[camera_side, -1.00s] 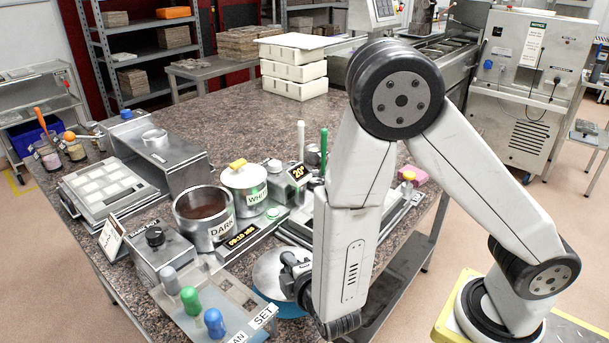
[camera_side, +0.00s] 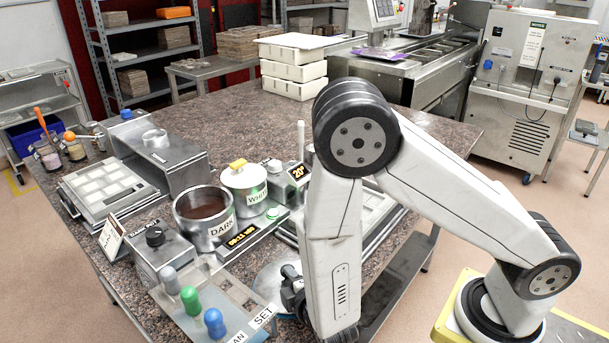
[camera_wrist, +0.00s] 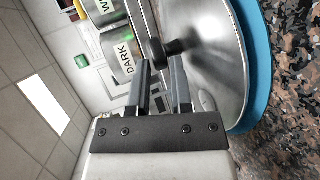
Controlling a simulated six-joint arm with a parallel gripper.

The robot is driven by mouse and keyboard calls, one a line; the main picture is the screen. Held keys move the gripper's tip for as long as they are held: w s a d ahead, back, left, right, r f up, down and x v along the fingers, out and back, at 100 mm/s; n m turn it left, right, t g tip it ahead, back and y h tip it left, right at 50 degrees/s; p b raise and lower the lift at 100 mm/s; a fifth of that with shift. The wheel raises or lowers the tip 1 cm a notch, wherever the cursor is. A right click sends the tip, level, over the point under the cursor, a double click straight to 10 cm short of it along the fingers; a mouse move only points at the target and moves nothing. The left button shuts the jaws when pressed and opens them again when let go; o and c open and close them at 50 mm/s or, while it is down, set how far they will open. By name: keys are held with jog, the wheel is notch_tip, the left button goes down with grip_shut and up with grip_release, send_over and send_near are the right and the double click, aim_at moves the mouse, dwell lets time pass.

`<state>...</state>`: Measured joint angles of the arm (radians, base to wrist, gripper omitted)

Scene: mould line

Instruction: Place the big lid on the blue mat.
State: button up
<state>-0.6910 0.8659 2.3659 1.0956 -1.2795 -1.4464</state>
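The big lid (camera_wrist: 212,45) is a wide silver disc with a black knob (camera_wrist: 160,52). In the wrist view it lies over the blue mat (camera_wrist: 260,60), whose blue rim shows along the lid's outer edge. In the side view part of the lid (camera_side: 268,278) shows left of my forearm, which hides the rest. My gripper (camera_wrist: 160,72) has its two dark fingers apart with a gap between them. The fingertips are close to the knob; whether they touch it I cannot tell.
The DARK pot (camera_side: 204,218) and the WHITE pot (camera_side: 244,188) stand behind the lid. A tray with grey, green and blue knobs (camera_side: 214,322) is close on the left. White stacked boxes (camera_side: 293,72) stand at the back.

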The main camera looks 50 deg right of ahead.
jog(key=o, duration=0.3)
jog(key=shift+s+r, duration=0.1)
jog(key=shift+v, duration=3.7)
